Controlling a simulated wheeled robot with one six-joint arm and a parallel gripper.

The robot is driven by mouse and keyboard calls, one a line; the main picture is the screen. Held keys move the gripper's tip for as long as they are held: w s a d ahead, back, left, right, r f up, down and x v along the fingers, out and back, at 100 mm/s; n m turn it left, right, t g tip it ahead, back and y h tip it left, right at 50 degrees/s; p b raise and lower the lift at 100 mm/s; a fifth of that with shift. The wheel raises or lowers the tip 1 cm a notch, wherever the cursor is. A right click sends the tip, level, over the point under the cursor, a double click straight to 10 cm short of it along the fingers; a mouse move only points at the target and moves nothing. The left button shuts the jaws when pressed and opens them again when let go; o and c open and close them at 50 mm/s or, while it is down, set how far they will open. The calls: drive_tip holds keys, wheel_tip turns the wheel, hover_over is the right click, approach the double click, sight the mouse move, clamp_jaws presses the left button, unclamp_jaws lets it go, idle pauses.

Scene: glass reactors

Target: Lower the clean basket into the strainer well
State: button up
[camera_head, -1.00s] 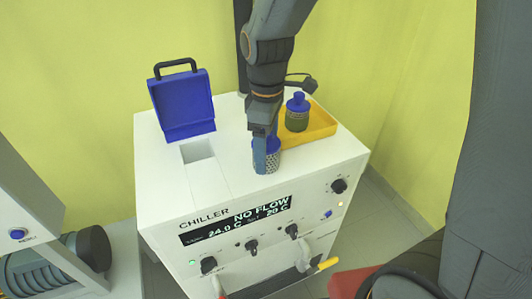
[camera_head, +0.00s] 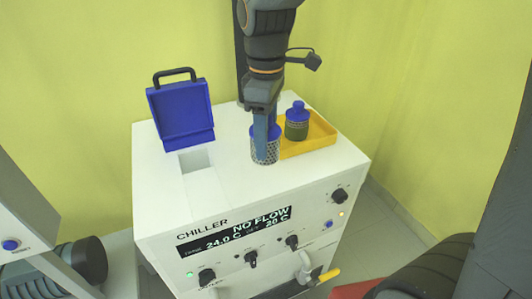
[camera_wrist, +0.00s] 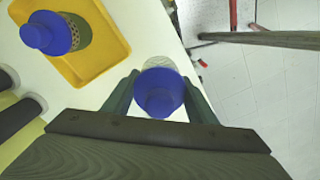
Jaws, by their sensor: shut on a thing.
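The clean basket (camera_head: 265,152) is a silvery perforated cylinder with a blue top. In the wrist view the basket's blue top (camera_wrist: 159,92) sits between the fingers. The strainer well (camera_head: 195,160) is a square opening left of the basket. Its blue lid (camera_head: 181,114) with a black handle stands open behind it. The inside of the well is mostly hidden.
A yellow tray (camera_head: 322,130) at the right of the chiller top holds a second blue-topped basket, dark greenish (camera_head: 297,122). The white chiller (camera_head: 225,207) has a front panel with knobs and a display reading NO FLOW. The top between basket and well is clear.

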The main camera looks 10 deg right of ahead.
wheel_tip(320, 180, up, 3)
drive_tip(key=shift+f, duration=0.15)
drive_tip(key=shift+w+a+r, duration=0.1)
drive_tip(key=shift+a+r, duration=0.05)
drive_tip(key=shift+r, duration=0.2)
drive_tip(key=shift+w+a+r+n, duration=0.1)
drive_tip(key=shift+w+a+n, duration=0.15)
drive_tip(key=shift+n, duration=0.35)
drive_tip(key=shift+w+a+f+n+b, duration=0.15)
drive_tip(key=shift+w+a+f+n, duration=1.3)
drive_tip(key=shift+a+n, duration=1.95)
drive_tip(key=shift+w+a+f+n+b, duration=0.1)
drive_tip(key=shift+w+a+f+n, duration=1.35)
drive_tip(key=shift+a+n, duration=1.95)
drive_tip(key=shift+w+a+f+n+b, duration=0.15)
drive_tip(key=shift+w+a+f+n, duration=1.65)
drive_tip(key=shift+n, duration=2.8)
drive_tip(key=shift+s+a+f, duration=0.15)
drive_tip(key=shift+s+a, duration=0.2)
drive_tip(key=shift+s, duration=0.2)
